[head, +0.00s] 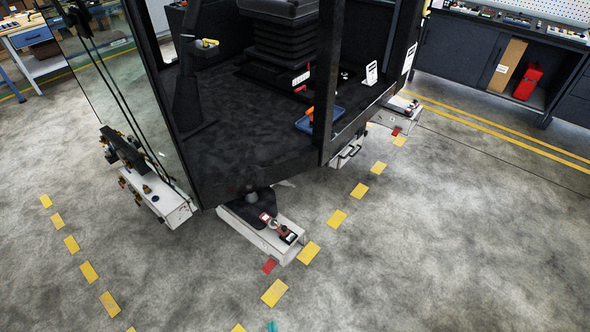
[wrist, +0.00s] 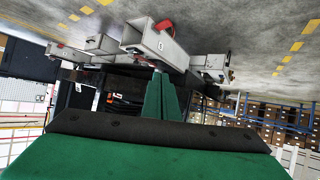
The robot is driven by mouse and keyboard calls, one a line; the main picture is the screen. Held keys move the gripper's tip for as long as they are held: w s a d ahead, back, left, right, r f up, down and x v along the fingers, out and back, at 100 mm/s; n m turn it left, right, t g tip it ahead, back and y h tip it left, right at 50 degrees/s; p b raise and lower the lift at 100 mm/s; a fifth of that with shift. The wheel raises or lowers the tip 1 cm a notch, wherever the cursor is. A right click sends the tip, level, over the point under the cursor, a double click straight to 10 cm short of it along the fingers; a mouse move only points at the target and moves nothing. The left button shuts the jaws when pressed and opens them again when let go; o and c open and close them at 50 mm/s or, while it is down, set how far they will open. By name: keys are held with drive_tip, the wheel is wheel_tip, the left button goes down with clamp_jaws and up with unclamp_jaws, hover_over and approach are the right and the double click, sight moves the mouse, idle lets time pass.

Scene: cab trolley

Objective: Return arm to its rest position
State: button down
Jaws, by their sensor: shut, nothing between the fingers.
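My gripper (wrist: 161,84) shows in the wrist view as two green fingers pressed together, shut with nothing between them. Its dark and green body fills the bottom of that view. In the head view the arm is not clearly seen; only a small teal tip (head: 272,326) shows at the bottom edge, and I cannot tell what it is. My gripper is apart from the cab trolley (head: 255,125), touching nothing that I can see. The wrist view looks tilted over, with the floor at the top and a white trolley foot (wrist: 158,45) beyond the fingers.
The cab stands on white feet, one at the front (head: 262,232). A blue tray (head: 318,119) lies on the cab floor. A dark workbench (head: 500,55) with a red can (head: 528,82) is at the back right. Open floor (head: 430,250) lies at right and front.

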drive_tip(key=s+d+r+m+t+h, duration=0.1)
drive_tip(key=s+d+r, duration=0.2)
drive_tip(key=s+r, duration=0.5)
drive_tip(key=s+d+r+m+t+h, duration=0.1)
drive_tip(key=s+d+r, duration=0.3)
drive_tip(key=s+r, duration=0.4)
wheel_tip(320, 180, up, 8)
drive_tip(key=shift+s+f+m+t, duration=0.2)
drive_tip(key=shift+m+t, duration=0.3)
drive_tip(key=shift+t, duration=0.2)
drive_tip(key=shift+w, duration=0.1)
